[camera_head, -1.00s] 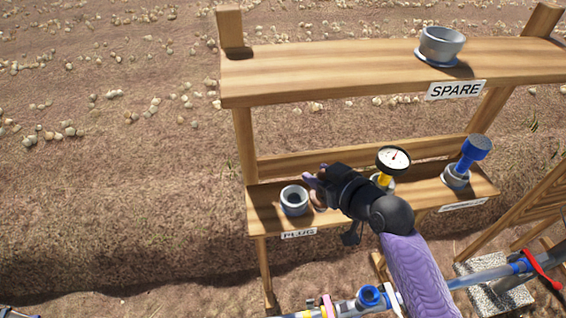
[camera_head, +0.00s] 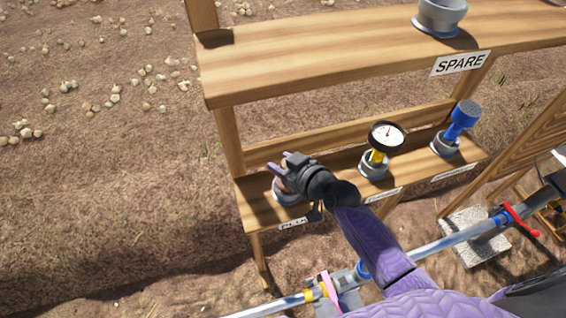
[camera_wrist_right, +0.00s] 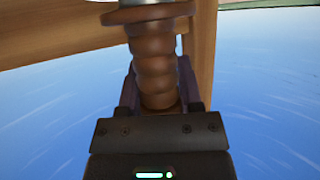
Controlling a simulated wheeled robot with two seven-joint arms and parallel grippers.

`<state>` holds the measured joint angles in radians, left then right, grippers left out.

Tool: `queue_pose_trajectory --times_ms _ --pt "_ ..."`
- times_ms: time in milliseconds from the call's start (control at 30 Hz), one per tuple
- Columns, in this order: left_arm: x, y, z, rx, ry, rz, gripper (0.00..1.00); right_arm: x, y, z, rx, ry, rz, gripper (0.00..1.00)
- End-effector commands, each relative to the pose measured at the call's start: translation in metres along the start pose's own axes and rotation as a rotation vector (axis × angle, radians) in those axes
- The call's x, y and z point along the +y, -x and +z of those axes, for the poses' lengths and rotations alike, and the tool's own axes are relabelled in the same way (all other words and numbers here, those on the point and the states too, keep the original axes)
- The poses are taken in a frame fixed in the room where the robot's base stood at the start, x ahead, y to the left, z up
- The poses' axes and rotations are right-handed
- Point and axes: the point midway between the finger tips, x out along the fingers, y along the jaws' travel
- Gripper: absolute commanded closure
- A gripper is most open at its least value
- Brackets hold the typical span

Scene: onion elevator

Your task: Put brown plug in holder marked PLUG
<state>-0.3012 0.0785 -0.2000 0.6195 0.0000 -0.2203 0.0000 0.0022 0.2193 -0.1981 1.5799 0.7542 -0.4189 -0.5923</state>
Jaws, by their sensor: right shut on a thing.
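The brown plug (camera_wrist_right: 157,65) shows in the right wrist view as a ribbed brown body with a wider flange at its far end. My right gripper (camera_wrist_right: 158,92) is shut on it; its purple fingers lie on either side. A pale grey part touches or nearly touches the flange at the top edge, mostly cut off. In the head view my right gripper (camera_head: 282,172) is right at the grey PLUG holder (camera_head: 286,195), covering much of it. The PLUG label (camera_head: 293,223) is partly covered. I cannot tell how far the plug sits in the holder. My left gripper is not in view.
A gauge on a yellow stem (camera_head: 386,137) and a blue-topped part (camera_head: 461,118) stand in holders to the right on the lower shelf. The upper shelf (camera_head: 330,55) overhangs behind, with a grey SPARE holder (camera_head: 440,17). A pipe (camera_head: 455,238) runs in front.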

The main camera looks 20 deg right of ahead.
Motion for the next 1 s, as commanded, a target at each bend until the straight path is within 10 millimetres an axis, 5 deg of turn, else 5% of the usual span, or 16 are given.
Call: queue_pose_trajectory --times_ms 200,233,367,733,1000 --pt "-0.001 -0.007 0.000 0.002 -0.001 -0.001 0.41 0.000 -0.003 0.007 0.000 0.001 -0.001 1.00" --pt "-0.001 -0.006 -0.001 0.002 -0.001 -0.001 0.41 0.000 -0.003 0.006 0.000 0.001 -0.001 0.48" --pt "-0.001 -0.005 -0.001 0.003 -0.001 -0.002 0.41 0.000 -0.002 0.005 0.000 0.000 -0.001 0.21" --pt "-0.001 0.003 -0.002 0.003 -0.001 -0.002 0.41 0.000 0.001 -0.004 0.001 -0.002 0.000 0.19" --pt "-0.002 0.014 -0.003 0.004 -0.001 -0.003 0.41 -0.001 0.063 -0.001 -0.003 0.003 -0.002 0.19"
